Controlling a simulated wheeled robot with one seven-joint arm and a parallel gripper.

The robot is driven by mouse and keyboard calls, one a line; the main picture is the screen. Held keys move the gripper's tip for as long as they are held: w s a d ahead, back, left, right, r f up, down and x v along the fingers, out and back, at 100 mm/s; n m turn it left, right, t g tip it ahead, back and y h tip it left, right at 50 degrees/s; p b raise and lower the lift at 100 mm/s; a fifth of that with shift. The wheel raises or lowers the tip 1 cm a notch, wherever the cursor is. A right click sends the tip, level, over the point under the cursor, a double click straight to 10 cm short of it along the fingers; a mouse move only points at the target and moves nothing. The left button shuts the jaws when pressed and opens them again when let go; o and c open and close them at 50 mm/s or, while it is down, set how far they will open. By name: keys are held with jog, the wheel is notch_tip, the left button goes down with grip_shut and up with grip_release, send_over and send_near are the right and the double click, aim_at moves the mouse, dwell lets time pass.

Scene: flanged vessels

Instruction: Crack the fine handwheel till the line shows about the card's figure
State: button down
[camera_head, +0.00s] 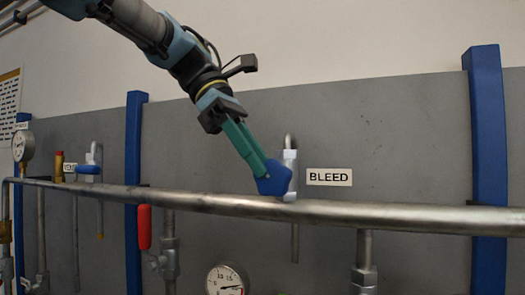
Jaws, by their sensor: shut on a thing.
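My gripper (259,170), with long teal fingers, reaches down from the upper left and is shut on a blue handle or handwheel (275,183). That blue part sits at the grey bleed valve (290,165), just left of the BLEED label (329,177); the fingers hide some of it. A round gauge (228,281) shows below the pipe, cut by the bottom edge; its needle and figures are too small to read surely. A printed card (10,100) is at the far left, partly cut off and unreadable.
A steel pipe (400,215) runs across in front of the grey panel. Blue posts (486,130) stand at the panel.

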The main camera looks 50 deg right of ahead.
jog(key=shift+w+a+f+g+h, duration=0.15)
jog(key=shift+f+g+h, duration=0.25)
jog(key=shift+g, duration=0.95)
jog(key=shift+w+f+g+h, duration=0.25)
jog(key=shift+f+g+h, duration=0.15)
jog(key=shift+g, duration=0.9)
jog(key=shift+w+a+f+g+h, duration=0.15)
jog(key=shift+f+g+h, duration=0.25)
jog(key=shift+g, duration=0.95)
jog(key=shift+d, duration=0.1)
jog(key=shift+f, duration=0.1)
jog(key=c, duration=0.9)
grip_release()
jog(key=shift+c, duration=0.2)
jog(key=b+v, duration=0.2)
jog(key=v, duration=0.9)
jog(key=shift+f, duration=0.15)
